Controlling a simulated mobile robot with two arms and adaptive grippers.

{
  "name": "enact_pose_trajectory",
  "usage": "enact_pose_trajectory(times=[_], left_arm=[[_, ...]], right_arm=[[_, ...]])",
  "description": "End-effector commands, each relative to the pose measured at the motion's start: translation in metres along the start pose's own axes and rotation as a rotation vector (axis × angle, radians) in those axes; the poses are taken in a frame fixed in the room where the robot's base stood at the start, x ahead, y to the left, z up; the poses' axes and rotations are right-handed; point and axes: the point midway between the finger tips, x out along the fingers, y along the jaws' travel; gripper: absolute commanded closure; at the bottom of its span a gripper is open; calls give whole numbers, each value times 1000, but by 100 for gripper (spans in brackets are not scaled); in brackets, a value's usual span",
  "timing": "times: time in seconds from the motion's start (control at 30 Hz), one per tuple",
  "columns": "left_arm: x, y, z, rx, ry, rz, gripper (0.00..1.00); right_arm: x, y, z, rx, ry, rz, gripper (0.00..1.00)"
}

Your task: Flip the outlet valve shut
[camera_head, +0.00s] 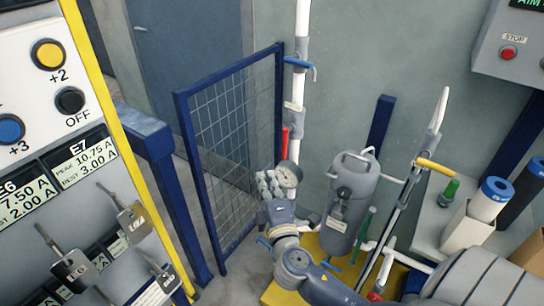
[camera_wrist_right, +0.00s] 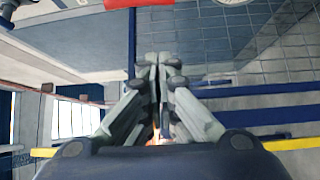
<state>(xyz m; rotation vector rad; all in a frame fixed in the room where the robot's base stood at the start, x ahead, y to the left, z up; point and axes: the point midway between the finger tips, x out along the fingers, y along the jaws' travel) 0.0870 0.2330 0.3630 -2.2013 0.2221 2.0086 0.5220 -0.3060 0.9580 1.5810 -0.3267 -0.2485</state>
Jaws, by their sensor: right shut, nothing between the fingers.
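The labels are too small to read, so I cannot tell which valve is the outlet one. A red lever (camera_head: 285,143) stands upright beside the white vertical pipe (camera_head: 299,130), above a round gauge (camera_head: 288,174). A blue lever (camera_head: 299,63) sits higher on the same pipe. A grey canister filter (camera_head: 350,198) stands right of the pipe. My right gripper (camera_head: 268,183) is shut and empty, fingers up, just left of the gauge and below the red lever. In the right wrist view its fingertips (camera_wrist_right: 160,60) meet, and a red part (camera_wrist_right: 135,3) shows at the top edge.
A blue-framed mesh panel (camera_head: 230,130) stands close left of my gripper. A control panel (camera_head: 70,130) with keys fills the left. A yellow-handled lever (camera_head: 435,165) and a shelf with blue-ended rolls (camera_head: 490,198) are at the right.

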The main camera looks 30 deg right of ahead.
Motion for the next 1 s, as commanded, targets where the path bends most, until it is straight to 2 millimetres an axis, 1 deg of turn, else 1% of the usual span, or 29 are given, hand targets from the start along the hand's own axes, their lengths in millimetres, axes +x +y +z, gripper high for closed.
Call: enact_pose_trajectory(times=[0.17,0.27,0.37,0.6,0.77,0.9,1.0], left_arm=[[-2,1,1,0,-2,1,60],[-5,1,1,1,-2,1,60],[-10,1,0,1,-2,1,60],[-21,-1,0,2,-2,-1,60],[-26,-2,-1,2,-2,-2,60],[-33,-3,-2,3,-1,-3,60],[-36,-5,-4,3,1,-5,60]], right_arm=[[4,0,0,0,1,-1,100],[14,2,-1,0,1,0,100],[30,3,0,-1,1,1,100],[75,2,0,0,0,0,100],[101,2,0,-1,0,-1,100],[93,0,21,-4,1,-5,100],[90,0,30,-2,1,-4,100]])
